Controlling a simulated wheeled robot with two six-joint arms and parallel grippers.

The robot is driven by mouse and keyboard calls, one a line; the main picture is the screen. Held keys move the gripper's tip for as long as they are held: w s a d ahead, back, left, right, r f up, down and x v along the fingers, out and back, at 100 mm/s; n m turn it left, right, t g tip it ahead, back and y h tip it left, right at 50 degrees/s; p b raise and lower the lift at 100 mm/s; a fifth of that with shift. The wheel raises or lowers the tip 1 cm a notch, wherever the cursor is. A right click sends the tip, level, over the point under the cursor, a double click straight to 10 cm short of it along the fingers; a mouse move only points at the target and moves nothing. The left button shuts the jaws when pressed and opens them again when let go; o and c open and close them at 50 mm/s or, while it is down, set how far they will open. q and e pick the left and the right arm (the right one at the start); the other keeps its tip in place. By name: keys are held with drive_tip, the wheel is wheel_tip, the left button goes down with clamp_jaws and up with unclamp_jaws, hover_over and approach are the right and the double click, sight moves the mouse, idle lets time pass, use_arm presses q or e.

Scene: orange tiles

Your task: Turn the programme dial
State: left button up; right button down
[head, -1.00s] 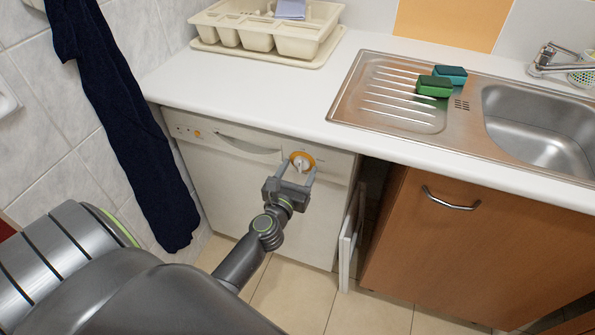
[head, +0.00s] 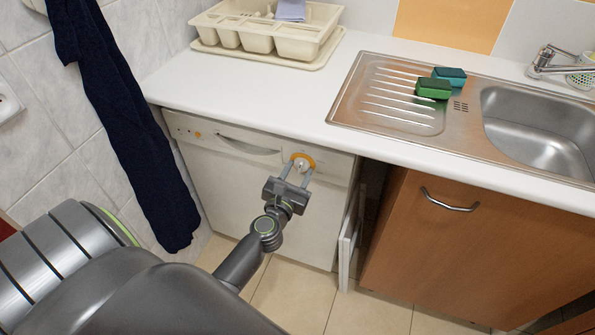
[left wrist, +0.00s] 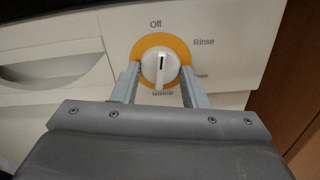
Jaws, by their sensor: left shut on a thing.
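The programme dial (left wrist: 160,66) is a round white knob on an orange ring on the front of the white dishwasher (head: 250,195). It also shows in the head view (head: 301,165). Labels around it in the left wrist view read Off at the top, Rinse at upper right, a partly hidden word at right, and Normal at the bottom. A dark mark on the knob is upright, below Off, and the knob's grip ridge runs down to Normal. My left gripper (left wrist: 160,75) is shut on the dial, one finger on each side. My right gripper is not in view.
A white worktop (head: 270,90) overhangs the dishwasher, with a cutlery tray (head: 270,42) and a steel sink (head: 400,100) on it. A dark cloth (head: 130,150) hangs at the left. A brown cabinet (head: 460,250) stands at the right, beyond a narrow gap.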

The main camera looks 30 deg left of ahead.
use_arm(q)
drive_tip(key=m+p, duration=0.1)
drive_tip(key=m, duration=0.3)
drive_tip(key=shift+m+p, duration=0.3)
drive_tip(key=shift+p, duration=0.05)
drive_tip(key=shift+m+p, duration=0.3)
drive_tip(key=shift+m, duration=0.6)
drive_tip(key=m+p, duration=0.1)
drive_tip(key=m, duration=0.2)
drive_tip(key=shift+r+m, duration=0.1)
drive_tip(key=shift+m, duration=0.2)
drive_tip(key=m+p, duration=0.1)
drive_tip(key=m, duration=0.1)
drive_tip(key=shift+m, duration=0.3)
drive_tip(key=m+p, duration=0.3)
drive_tip(key=m, duration=0.2)
drive_tip(key=shift+r, duration=0.1)
drive_tip(key=shift+m+p, duration=0.85)
drive_tip(key=shift+m, duration=1.15)
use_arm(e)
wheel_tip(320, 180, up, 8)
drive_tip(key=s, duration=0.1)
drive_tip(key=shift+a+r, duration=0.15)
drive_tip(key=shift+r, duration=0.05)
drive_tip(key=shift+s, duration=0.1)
use_arm(q)
drive_tip(key=o, duration=0.9)
